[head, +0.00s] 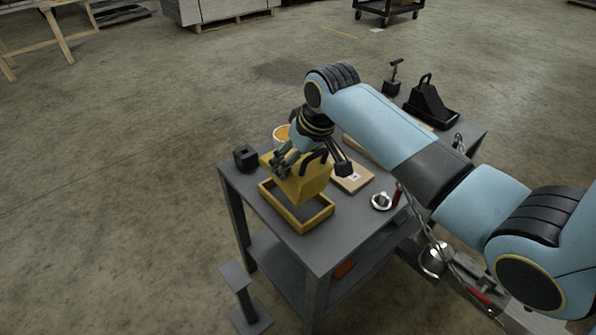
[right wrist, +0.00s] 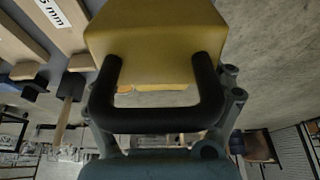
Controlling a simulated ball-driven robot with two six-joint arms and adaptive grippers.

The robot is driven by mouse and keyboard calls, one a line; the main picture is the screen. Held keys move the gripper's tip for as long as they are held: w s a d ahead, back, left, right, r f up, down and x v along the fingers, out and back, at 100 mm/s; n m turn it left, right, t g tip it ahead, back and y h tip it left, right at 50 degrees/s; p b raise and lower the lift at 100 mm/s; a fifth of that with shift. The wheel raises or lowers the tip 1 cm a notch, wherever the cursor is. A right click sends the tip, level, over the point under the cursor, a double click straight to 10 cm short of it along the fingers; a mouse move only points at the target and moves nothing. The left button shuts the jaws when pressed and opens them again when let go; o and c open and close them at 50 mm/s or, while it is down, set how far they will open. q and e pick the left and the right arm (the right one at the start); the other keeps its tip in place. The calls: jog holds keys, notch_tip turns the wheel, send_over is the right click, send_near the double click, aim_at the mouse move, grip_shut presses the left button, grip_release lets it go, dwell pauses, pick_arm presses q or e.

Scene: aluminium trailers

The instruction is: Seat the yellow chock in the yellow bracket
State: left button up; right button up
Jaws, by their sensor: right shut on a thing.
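The yellow chock (head: 312,184) is a wedge-like block with a black handle. My right gripper (head: 300,160) is shut on this handle. In the right wrist view the handle (right wrist: 155,118) crosses the middle, with the chock's yellow body (right wrist: 155,35) beyond it. The yellow bracket (head: 312,226) is a shallow rectangular frame with a dark floor, lying on the grey table. In the head view the chock overlaps the bracket's rear part and looks tilted; the bracket's front floor shows bare. Whether the chock touches the bracket cannot be told. My left gripper is not in view.
A black cube (head: 245,157) and an orange-filled bowl (head: 281,133) stand behind the bracket. A wooden board (head: 353,179) and a metal ring (head: 382,201) lie to its right. A black chock (head: 429,103) sits at the table's far right. The table's front corner is clear.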

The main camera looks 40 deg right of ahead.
notch_tip(320, 180, up, 3)
jog(key=shift+g, duration=0.9)
jog(key=shift+s+x, duration=0.2)
jog(key=shift+x, duration=0.55)
jog(key=shift+s+x, duration=0.15)
jog(key=shift+x, duration=0.6)
jog(key=shift+s+x, duration=0.2)
jog(key=shift+x, duration=0.55)
jog(key=shift+f+g+b, duration=0.4)
jog(key=shift+f+b, duration=0.1)
jog(key=shift+f, duration=0.55)
jog(key=shift+p, duration=0.45)
jog(key=shift+p, duration=0.55)
jog(key=shift+f+b, duration=0.8)
jog(key=shift+f, duration=1.25)
